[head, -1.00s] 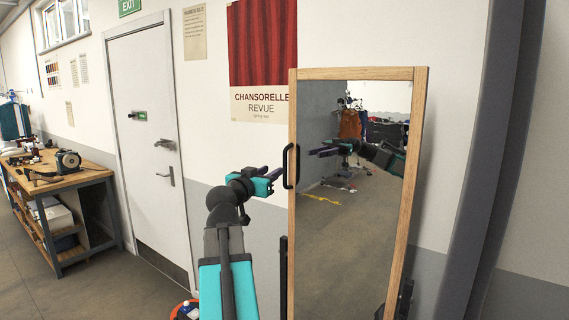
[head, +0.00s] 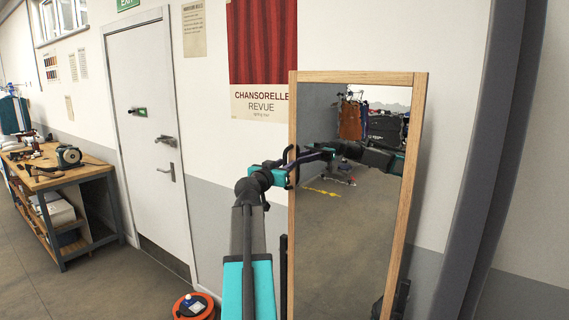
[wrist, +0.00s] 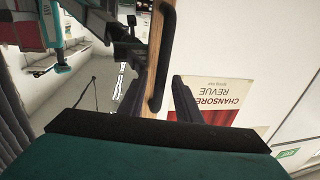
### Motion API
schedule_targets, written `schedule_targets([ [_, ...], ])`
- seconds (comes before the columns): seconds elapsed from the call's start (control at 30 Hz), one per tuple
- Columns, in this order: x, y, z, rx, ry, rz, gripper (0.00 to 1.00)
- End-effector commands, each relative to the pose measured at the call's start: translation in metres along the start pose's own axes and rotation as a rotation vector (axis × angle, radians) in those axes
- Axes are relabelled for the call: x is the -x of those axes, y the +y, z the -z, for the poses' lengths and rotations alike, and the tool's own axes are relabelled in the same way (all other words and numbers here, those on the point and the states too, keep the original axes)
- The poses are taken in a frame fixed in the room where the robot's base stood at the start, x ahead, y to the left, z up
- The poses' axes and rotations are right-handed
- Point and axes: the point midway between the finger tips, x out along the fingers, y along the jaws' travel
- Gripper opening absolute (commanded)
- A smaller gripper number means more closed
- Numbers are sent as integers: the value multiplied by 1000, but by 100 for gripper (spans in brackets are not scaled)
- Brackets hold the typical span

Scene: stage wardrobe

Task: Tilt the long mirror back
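The long mirror (head: 410,160) stands in a pale wooden frame in the middle right of the head view, nearly upright. Its black bar handle (head: 288,153) is on the left side of the frame. In the wrist view the handle (wrist: 164,55) runs down along the wooden edge, with the glass to its left. My gripper (head: 293,166) is at the handle, partly over the frame's left edge. In the wrist view my gripper (wrist: 157,92) has its dark fingers apart, with the handle's end between them. Contact cannot be told.
A wooden workbench (head: 75,172) with tools stands at the left. A white door (head: 147,130) and a poster (head: 262,100) are on the wall behind. A dark pillar (head: 500,150) rises right of the mirror.

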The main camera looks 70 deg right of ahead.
Motion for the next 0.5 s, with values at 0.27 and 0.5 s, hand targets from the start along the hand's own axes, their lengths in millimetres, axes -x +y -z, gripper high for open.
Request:
schedule_targets([
  [0.27, -5, 0, -1, 0, -1, 0, 31],
  [0.5, -4, 0, -1, 0, -1, 0, 14],
])
